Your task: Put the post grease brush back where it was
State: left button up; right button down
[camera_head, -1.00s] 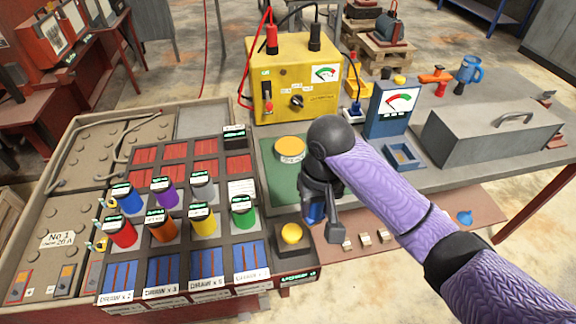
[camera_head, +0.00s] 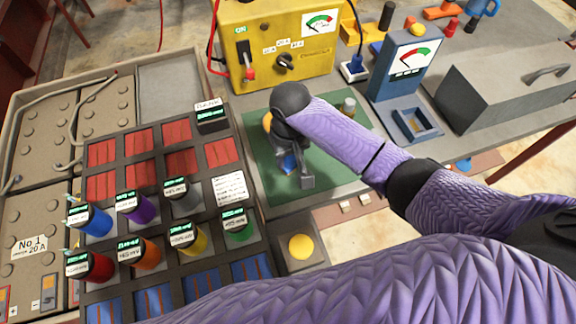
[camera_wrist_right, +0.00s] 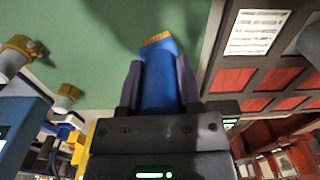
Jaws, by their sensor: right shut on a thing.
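My right gripper (camera_head: 290,172) is shut on a blue piece with a tan tip, which looks like the post grease brush (camera_wrist_right: 160,82). In the right wrist view the gripper (camera_wrist_right: 160,95) has one dark finger on each side of the blue body, and the tan end points out past the fingers toward the green mat (camera_wrist_right: 100,75). In the head view the gripper is over the green mat (camera_head: 340,170) and mostly hides the brush. I cannot tell whether the brush touches the mat. My left gripper is not in view.
A small blue tray (camera_head: 428,134) sits before the blue meter (camera_head: 405,65). A yellow power box (camera_head: 275,55) stands behind the mat, and a grey toolbox (camera_head: 500,85) at right. Several coloured cylinders stand on the panel at left. A capped jar (camera_head: 348,105) stands beside my arm.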

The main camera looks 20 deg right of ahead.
aim_at(290, 167)
notch_tip(290, 167, down, 4)
jog(key=shift+f+b, duration=0.2)
jog(key=shift+b, duration=0.6)
jog(key=shift+r, duration=0.2)
jog(key=shift+c, duration=1.4)
grip_release()
jog(key=shift+f, duration=0.15)
notch_tip(290, 167, up, 12)
jog(key=p, duration=0.4)
jog(key=shift+f+p, duration=0.2)
jog(key=shift+p, duration=0.15)
jog(key=shift+r, duration=0.4)
